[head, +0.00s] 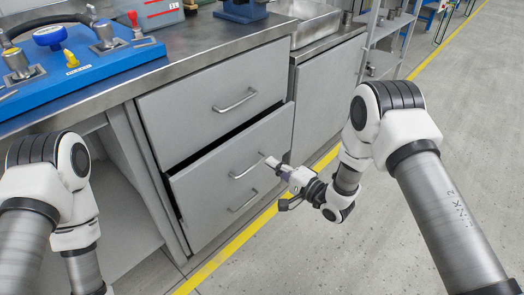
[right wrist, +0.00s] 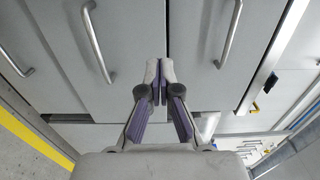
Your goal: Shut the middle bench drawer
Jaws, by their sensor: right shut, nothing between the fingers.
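The middle bench drawer (head: 215,178) is a grey front with a bar handle. It stands slightly proud of the top drawer (head: 200,112), with a dark gap along its upper edge. My right gripper (head: 268,160) is shut and empty, its tips pointing at the drawer fronts close to the right end of the middle handle. In the right wrist view its closed fingers (right wrist: 160,72) appear against the fronts near the seam between the middle drawer (right wrist: 130,35) and the top one. I cannot tell whether they touch. My left gripper is out of view.
A lower handle (head: 243,203) belongs to the bottom drawer. The metal benchtop (head: 205,50) carries a blue pump panel (head: 75,75) at left. A grey cabinet (head: 325,100) and shelf rack (head: 385,45) stand beyond. The floor (head: 320,250) at right is free.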

